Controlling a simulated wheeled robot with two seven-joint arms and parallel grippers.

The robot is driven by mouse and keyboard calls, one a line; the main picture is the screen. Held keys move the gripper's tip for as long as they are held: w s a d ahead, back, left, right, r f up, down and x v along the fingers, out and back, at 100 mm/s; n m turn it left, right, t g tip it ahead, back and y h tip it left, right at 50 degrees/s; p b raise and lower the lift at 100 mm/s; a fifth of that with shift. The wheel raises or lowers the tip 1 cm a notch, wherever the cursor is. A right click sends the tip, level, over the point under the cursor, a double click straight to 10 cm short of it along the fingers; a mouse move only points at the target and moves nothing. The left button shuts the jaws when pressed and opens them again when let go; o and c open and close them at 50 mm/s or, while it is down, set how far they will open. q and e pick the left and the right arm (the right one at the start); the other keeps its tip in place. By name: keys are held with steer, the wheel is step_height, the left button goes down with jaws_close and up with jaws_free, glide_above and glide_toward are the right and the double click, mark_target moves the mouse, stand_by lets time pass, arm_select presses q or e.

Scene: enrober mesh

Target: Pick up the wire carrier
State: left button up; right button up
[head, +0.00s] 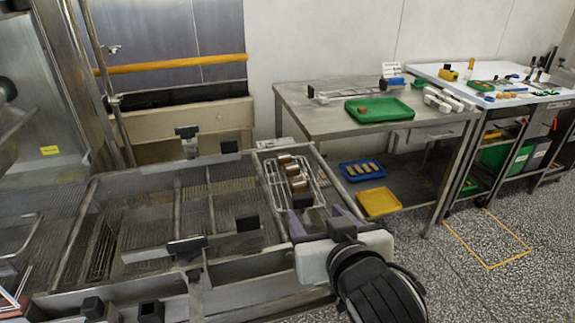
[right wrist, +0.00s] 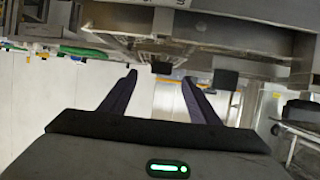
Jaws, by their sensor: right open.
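The wire carrier (head: 273,182) is a bright wire frame lying in the right-hand bay of the steel mesh machine in the head view. Several brown blocks (head: 290,168) sit in a row on it, and a black block (head: 302,199) shows at its near end. My right gripper (head: 314,211) is at the near end of the carrier, its two purple fingers spread and apart. In the right wrist view the fingers (right wrist: 157,88) are open with nothing held between them. A dark block shows beyond their tips. My left gripper is in neither view.
The steel machine's walls (head: 178,210) and black knobs surround the carrier. A steel table (head: 300,105) with a green tray (head: 380,118) stands behind right. Blue (head: 348,177) and yellow (head: 379,202) trays lie on its lower shelf. Speckled floor (head: 450,285) is clear at right.

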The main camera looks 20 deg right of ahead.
mark_target(304, 201)
steer(key=w, duration=0.2)
steer(key=shift+w+d+f, duration=0.1)
steer(key=shift+w+f, duration=0.1)
steer(key=shift+w, duration=0.2)
steer(key=shift+x, duration=1.1)
steer(key=x, duration=0.4)
steer(key=shift+w+a+p, duration=0.15)
steer(key=shift+a+p, duration=0.05)
steer(key=shift+p, duration=0.15)
steer(key=shift+w+f, duration=0.2)
steer(key=shift+w, duration=0.15)
steer(key=shift+w+f, duration=0.1)
steer(key=shift+w, duration=0.05)
steer(key=c, duration=1)
steer(key=shift+c, duration=1)
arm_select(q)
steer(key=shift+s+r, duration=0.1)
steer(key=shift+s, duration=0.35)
